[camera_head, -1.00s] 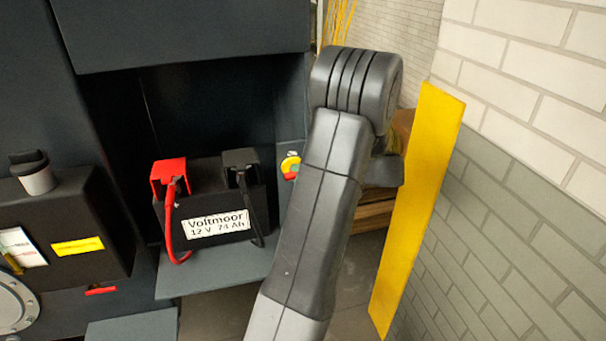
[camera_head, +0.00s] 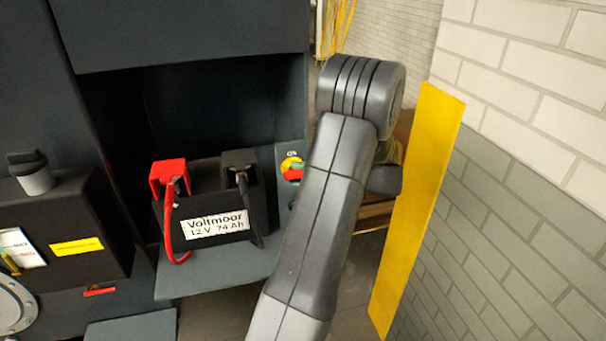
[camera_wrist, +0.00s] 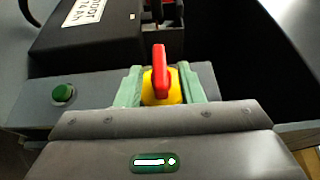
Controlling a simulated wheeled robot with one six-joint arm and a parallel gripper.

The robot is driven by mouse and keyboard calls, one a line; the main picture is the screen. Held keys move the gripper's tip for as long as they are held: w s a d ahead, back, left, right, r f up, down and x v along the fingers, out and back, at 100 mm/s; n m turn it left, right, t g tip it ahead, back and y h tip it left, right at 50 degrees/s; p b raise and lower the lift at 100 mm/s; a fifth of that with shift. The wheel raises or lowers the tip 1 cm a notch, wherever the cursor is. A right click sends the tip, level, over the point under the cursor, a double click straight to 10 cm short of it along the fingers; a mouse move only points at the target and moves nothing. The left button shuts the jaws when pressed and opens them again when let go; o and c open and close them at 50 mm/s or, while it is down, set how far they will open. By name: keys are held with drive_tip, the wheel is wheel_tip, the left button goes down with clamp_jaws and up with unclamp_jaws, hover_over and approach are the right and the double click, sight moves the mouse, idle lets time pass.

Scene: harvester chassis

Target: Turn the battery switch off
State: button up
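The battery switch has a yellow round base and a red handle (camera_wrist: 160,72). In the wrist view the handle stands up and down in the picture. In the head view the switch (camera_head: 290,162) sits on a grey panel right of the battery, partly hidden by my arm. My gripper (camera_wrist: 160,88) has green fingertips, one on each side of the switch, with gaps to the red handle. It is open and around the switch. Whether the fingertips touch the yellow base I cannot tell. In the head view only a bit of green shows at the switch.
A black battery (camera_head: 240,200) with red and black terminal clamps sits on a grey shelf left of the switch. A green button (camera_wrist: 63,93) is on the panel left of the switch in the wrist view. A yellow panel (camera_head: 418,200) stands close right of my arm.

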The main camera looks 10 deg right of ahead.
drive_tip(key=p+v, duration=1.3)
drive_tip(key=p, duration=0.1)
drive_tip(key=shift+d, duration=0.4)
drive_tip(key=shift+s, duration=0.1)
drive_tip(key=shift+a+f+b, duration=0.1)
drive_tip(key=shift+a+b, duration=0.05)
drive_tip(key=shift+b, duration=0.2)
drive_tip(key=b+x, duration=0.7)
drive_tip(key=b, duration=0.6)
idle(0.5)
